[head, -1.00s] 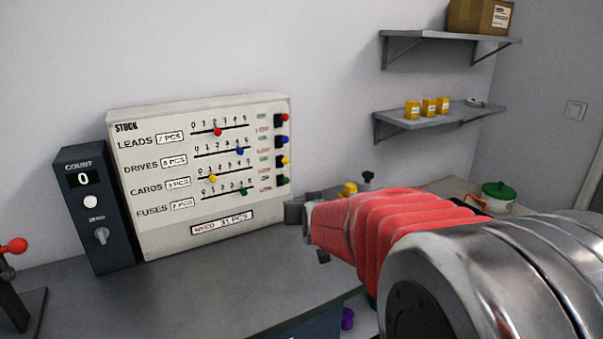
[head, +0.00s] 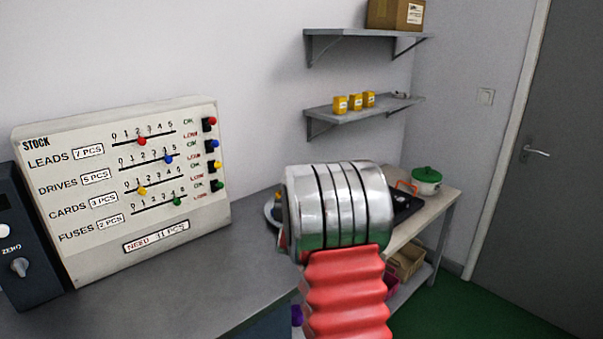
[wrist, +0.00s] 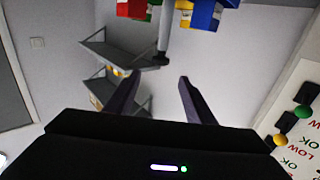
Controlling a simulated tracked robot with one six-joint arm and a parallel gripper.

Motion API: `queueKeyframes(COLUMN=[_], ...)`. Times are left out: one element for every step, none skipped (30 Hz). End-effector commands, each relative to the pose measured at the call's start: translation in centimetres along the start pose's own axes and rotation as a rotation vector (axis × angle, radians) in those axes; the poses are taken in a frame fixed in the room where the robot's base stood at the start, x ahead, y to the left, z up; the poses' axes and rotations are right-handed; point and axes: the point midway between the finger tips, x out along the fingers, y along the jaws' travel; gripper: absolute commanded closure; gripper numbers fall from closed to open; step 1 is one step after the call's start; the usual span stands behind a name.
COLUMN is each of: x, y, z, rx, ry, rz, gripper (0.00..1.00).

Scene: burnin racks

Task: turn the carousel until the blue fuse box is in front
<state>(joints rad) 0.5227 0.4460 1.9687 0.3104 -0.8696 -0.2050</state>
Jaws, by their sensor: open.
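In the wrist view, which is turned over, the carousel's grey post (wrist: 163,32) shows near the top edge. A blue box (wrist: 203,15) with a white part is right of the post. A red box (wrist: 130,9) and some green are left of it, all cut off by the frame edge. I cannot tell which face is the front. My gripper (wrist: 160,78) is open and empty, its two dark fingers apart and pointing toward the post. In the head view my arm hides the gripper and most of the carousel; only a grey rim (head: 271,212) shows beside it.
A stock panel (head: 120,185) with sliders stands on the grey bench (head: 190,280) at left, beside a dark counter box (head: 22,240). Wall shelves (head: 365,108) hold yellow boxes (head: 355,102) and a carton (head: 395,14). A door is at right.

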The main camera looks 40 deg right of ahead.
Motion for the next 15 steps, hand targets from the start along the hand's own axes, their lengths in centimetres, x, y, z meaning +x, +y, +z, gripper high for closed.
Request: queueKeyframes(x=[0.0, 0.0, 0.0, 0.0, 0.0, 0.1, 0.2, 0.3, 0.6, 0.8, 1.0, 1.4, 1.7, 2.0, 2.5], y=[0.0, 0.0, -0.1, -0.1, -0.1, -0.1, -0.1, -0.1, -0.1, -0.1, -0.1, -0.1, -0.1, -0.1, -0.1], z=[0.0, 0.0, 0.0, 0.0, 0.0, 0.0, 0.0, 0.0, -0.1, 0.0, 0.0, 0.0, 0.0, 0.0, 0.0], rx=[0.0, 0.0, 0.0, 0.0, 0.0, 0.0, 0.0, 0.001, 0.001, 0.001, 0.001, 0.001, 0.001, 0.001, 0.001], ry=[0.0, -0.001, -0.001, -0.001, -0.001, -0.001, -0.001, 0.0, 0.0, 0.0, 0.0, -0.001, -0.001, -0.001, -0.001], rz=[-0.001, -0.001, -0.001, -0.001, -0.001, -0.001, -0.001, -0.001, -0.001, -0.001, -0.001, -0.001, -0.001, -0.001, -0.001], gripper=[0.51, 0.51, 0.51, 0.51, 0.51, 0.51, 0.51, 0.51, 0.51, 0.51, 0.51, 0.51, 0.51, 0.51, 0.51])
